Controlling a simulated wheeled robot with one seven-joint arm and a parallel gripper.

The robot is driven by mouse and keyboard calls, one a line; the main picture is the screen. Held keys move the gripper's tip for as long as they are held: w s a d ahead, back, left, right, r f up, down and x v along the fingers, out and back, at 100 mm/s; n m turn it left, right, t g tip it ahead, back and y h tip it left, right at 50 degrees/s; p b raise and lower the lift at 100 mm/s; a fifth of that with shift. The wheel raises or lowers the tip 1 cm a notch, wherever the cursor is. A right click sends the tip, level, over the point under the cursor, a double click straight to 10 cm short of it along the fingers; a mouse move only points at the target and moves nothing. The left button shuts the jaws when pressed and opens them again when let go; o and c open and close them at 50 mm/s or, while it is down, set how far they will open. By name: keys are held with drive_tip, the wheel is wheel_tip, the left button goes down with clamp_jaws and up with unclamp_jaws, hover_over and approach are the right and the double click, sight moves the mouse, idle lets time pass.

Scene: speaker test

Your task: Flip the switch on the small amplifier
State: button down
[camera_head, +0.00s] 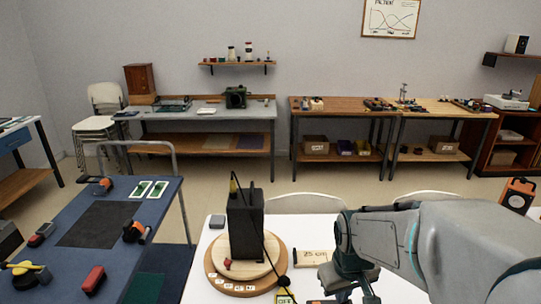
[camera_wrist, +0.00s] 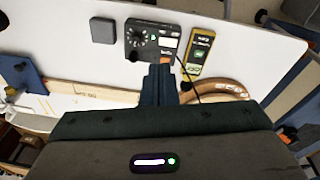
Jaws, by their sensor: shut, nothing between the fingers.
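The small amplifier (camera_wrist: 140,34) is a dark box with a round dial and white labels, lying on the white table in the wrist view. A small orange spot shows at its edge near my fingers; I cannot make out the switch or its position. My gripper (camera_wrist: 159,72) is shut and empty, its fingertips overlapping the amplifier's near edge in the picture. I cannot tell whether they touch it. In the head view my gripper (camera_head: 352,290) is over the white table at the bottom, and the amplifier is mostly out of frame.
A black speaker (camera_head: 245,228) stands on a round wooden turntable (camera_head: 215,266), with a cable running down. A yellow meter (camera_wrist: 201,52) lies beside the amplifier, and a grey block (camera_wrist: 103,30) on its other side. A wooden 25 cm strip (camera_head: 313,257) lies near my gripper.

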drive_tip(key=s+r+m+t, duration=0.1)
drive_tip(key=s+r+m, duration=0.1)
drive_tip(key=s+r, duration=0.4)
drive_tip(key=shift+s+a+m, duration=0.25)
drive_tip(key=shift+s+m, duration=0.15)
drive_tip(key=shift+s, duration=0.6)
